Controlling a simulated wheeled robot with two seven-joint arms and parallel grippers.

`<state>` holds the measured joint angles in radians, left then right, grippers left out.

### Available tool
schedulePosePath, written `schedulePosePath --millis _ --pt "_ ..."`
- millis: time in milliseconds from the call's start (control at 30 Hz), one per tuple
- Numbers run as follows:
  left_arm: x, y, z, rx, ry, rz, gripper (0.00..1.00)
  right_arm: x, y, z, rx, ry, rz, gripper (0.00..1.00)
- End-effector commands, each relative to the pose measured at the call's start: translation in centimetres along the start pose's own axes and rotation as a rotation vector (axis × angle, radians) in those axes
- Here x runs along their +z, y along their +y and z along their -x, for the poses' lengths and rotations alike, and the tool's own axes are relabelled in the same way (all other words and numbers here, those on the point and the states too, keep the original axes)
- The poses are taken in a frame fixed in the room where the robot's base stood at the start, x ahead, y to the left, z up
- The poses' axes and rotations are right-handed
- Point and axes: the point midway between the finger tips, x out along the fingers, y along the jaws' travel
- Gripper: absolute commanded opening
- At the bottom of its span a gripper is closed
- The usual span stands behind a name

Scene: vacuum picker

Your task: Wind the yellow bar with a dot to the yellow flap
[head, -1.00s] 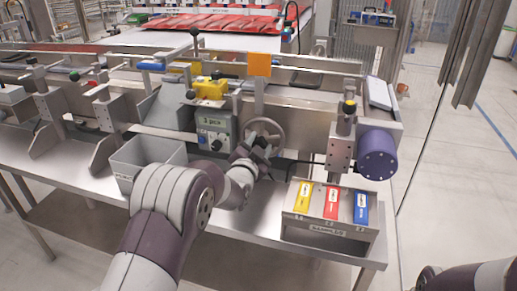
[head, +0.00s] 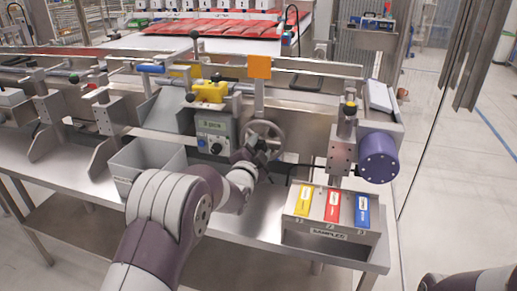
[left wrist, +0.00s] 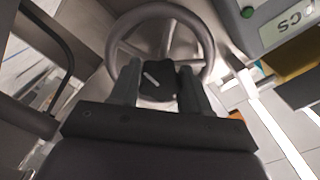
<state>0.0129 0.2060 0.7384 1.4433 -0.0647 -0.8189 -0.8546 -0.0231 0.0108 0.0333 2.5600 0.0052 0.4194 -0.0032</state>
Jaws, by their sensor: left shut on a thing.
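The yellow block (head: 210,91) sits on the machine's rail, left of centre in the head view. A short yellow bar (head: 183,71) shows behind it; I cannot make out a dot. An upright orange-yellow flap (head: 260,66) stands to the right of the block. Below the flap is a grey spoked handwheel (head: 281,134). My left gripper (head: 252,158) is at the wheel's front. In the left wrist view my left gripper (left wrist: 158,82) is shut on a dark knob (left wrist: 157,77) with a white mark, in front of the wheel rim (left wrist: 205,40). My right gripper is out of view.
A control box (head: 214,135) with a display is left of the wheel. A grey bin (head: 125,170) stands further left. A sample box (head: 328,233) with yellow, red and blue samples stands at the right, below a purple cylinder (head: 378,158).

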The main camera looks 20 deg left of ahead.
Motion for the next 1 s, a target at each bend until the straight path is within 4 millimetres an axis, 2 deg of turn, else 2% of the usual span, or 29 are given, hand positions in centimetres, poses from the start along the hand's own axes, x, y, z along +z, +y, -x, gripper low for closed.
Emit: schedulePosePath --millis 67,100,167,433,567,667,900,1000 --pt "0.3 0.3 0.1 0.007 -0.007 0.001 0.16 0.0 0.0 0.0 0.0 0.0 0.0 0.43" --pt "0.3 0.3 0.1 0.007 -0.007 0.001 0.56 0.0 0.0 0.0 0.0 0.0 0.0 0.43" --pt "0.3 0.3 0.1 0.007 -0.006 0.001 0.72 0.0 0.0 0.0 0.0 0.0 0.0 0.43" --pt "0.1 0.1 0.1 0.003 -0.002 0.001 0.72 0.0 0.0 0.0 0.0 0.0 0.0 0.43" --pt "0.1 0.1 1.0 0.004 -0.004 0.001 0.72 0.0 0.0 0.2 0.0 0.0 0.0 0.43" --pt "0.0 0.0 2.8 0.004 -0.004 0.001 0.72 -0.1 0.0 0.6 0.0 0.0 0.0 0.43" --pt "0.0 -0.1 9.1 0.004 -0.005 0.002 0.72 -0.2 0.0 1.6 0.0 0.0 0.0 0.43" --pt "0.0 0.0 11.1 0.003 -0.004 0.001 0.72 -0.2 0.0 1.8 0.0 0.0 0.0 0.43"
